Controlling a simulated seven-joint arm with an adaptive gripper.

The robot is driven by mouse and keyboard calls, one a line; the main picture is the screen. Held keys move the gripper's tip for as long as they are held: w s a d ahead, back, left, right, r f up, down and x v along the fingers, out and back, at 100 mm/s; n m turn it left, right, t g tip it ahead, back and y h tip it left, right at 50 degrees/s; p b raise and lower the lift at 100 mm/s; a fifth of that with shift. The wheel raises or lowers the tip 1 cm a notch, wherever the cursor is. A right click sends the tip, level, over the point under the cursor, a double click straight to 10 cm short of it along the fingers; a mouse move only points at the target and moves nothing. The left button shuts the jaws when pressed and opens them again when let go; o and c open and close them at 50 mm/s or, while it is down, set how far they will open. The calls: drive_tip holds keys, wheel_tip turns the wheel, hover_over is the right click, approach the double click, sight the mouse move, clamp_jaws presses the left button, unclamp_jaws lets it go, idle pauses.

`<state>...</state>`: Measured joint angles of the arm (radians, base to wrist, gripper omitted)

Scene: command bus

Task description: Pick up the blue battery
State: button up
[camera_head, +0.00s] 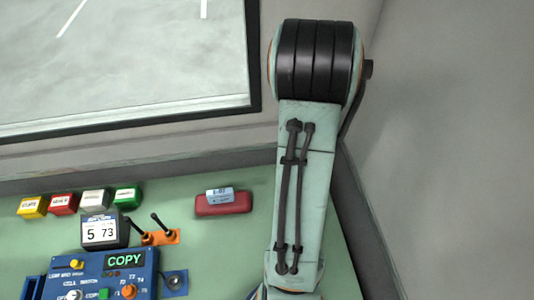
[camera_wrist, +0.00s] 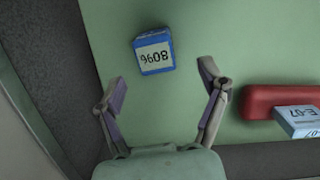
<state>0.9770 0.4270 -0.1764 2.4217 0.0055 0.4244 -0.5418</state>
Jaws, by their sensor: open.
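The blue battery (camera_wrist: 148,68) is a small blue block with a pale label reading 9608, upside down in the wrist view. It sits on the green table top beyond my fingertips, a little left of the middle between them. My gripper (camera_wrist: 164,88) is open and empty, its two fingers spread apart. In the head view I see neither the battery nor my gripper; my own arm covers the right part of the table there.
A red case (camera_head: 223,204) with a pale blue labelled block (camera_head: 219,194) on it lies near the table's back; in the wrist view the case (camera_wrist: 262,100) is right of my gripper. Several coloured blocks, a display (camera_head: 104,231) and a blue control panel (camera_head: 110,270) stand left. Walls border the table.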

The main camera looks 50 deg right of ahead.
drive_tip(key=shift+s+f, duration=0.25)
drive_tip(key=shift+s, duration=0.15)
drive_tip(key=shift+s+a+f, duration=0.15)
drive_tip(key=shift+s+f, duration=0.05)
drive_tip(key=shift+f, duration=1.4)
drive_tip(key=shift+s+a+f, duration=0.1)
drive_tip(key=shift+s+f, duration=0.05)
drive_tip(key=shift+f, duration=1.4)
drive_tip(key=c, duration=1.3)
